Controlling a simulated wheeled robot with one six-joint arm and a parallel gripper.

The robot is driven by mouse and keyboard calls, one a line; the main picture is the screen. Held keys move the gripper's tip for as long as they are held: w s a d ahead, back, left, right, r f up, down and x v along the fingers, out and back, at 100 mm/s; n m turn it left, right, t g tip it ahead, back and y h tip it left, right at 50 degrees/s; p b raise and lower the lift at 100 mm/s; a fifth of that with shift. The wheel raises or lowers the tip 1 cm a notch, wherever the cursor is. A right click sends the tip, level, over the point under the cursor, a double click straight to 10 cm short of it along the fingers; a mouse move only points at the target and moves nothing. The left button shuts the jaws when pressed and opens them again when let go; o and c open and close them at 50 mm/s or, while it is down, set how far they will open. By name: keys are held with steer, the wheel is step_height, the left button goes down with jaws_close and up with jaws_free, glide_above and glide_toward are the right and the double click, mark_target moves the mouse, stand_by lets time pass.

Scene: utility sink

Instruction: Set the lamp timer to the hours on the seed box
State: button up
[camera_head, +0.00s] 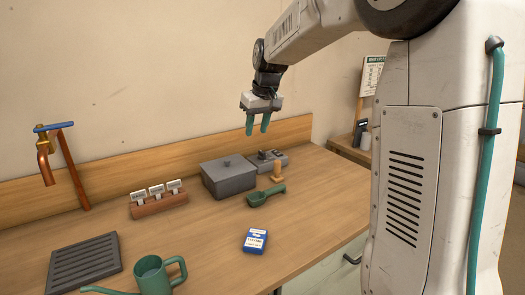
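A small blue box with a white label (255,241) sits on the front middle of the wooden counter and looks like the seed box. Its print is too small to read. A low grey device with small dark parts on top (267,161) sits near the backboard and may be the lamp timer. Its setting cannot be made out. My gripper (257,130) hangs above the back of the counter, pointing down. Its two teal fingers are apart with nothing between them. It touches neither the device nor the blue box.
A grey lidded box (229,178) stands left of the device. A green scoop (266,195) and a wooden peg-like piece (277,172) are in front. Left are a label rack (158,203), a slatted tray (85,263), a watering can (153,275) and a copper tap (46,165). The front right counter is clear.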

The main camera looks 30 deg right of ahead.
steer(key=w+d+f, duration=0.5)
steer(key=w+d, duration=0.1)
steer(key=w, duration=0.3)
steer(key=t, duration=0.1)
glide_toward(262, 152)
steer(key=f, duration=0.1)
steer(key=x, duration=0.7)
steer(key=shift+w+f, duration=0.2)
steer(key=shift+w, duration=0.2)
jaws_close()
steer(key=shift+a, duration=0.15)
